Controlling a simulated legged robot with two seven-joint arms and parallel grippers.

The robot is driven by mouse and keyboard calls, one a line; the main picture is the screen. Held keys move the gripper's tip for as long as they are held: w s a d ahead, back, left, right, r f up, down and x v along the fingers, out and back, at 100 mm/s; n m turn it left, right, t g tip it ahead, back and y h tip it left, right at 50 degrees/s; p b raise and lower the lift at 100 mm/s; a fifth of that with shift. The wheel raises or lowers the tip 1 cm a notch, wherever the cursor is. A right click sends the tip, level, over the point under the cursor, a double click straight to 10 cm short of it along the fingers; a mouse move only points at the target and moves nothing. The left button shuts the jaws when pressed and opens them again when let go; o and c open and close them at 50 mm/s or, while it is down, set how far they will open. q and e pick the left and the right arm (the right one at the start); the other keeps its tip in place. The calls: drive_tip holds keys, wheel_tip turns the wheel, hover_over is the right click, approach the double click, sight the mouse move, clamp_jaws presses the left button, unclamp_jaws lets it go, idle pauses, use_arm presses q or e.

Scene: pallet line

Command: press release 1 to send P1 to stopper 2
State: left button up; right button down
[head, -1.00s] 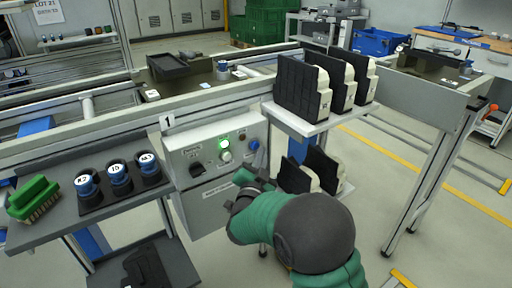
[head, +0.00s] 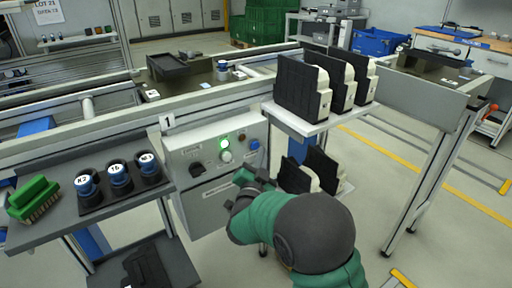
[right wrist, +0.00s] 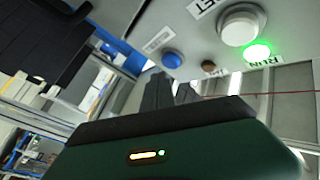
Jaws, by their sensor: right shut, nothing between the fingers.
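The grey control box (head: 214,160) marked 1 hangs on the front of the conveyor. It has a lit green lamp (head: 224,142), a white button (head: 226,156), a blue button (head: 254,145) and a black switch (head: 197,169). In the right wrist view the blue button (right wrist: 172,60) lies just beyond the fingertips, and the lamp (right wrist: 257,52) by the word RUN glows. My right gripper (head: 254,178) is shut and empty, below the blue button and apparently apart from it. I cannot tell which carrier is P1. My left gripper is out of view.
Black-and-cream parts (head: 303,90) stand on a rack just right of the box. A dark tray (head: 167,67) sits on the conveyor behind.

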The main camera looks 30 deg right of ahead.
idle(0.4)
drive_tip(key=shift+w+r, duration=0.1)
drive_tip(key=shift+w, duration=0.25)
drive_tip(key=shift+w, duration=0.5)
idle(0.5)
drive_tip(key=shift+s, duration=0.15)
idle(0.4)
drive_tip(key=shift+s, duration=0.75)
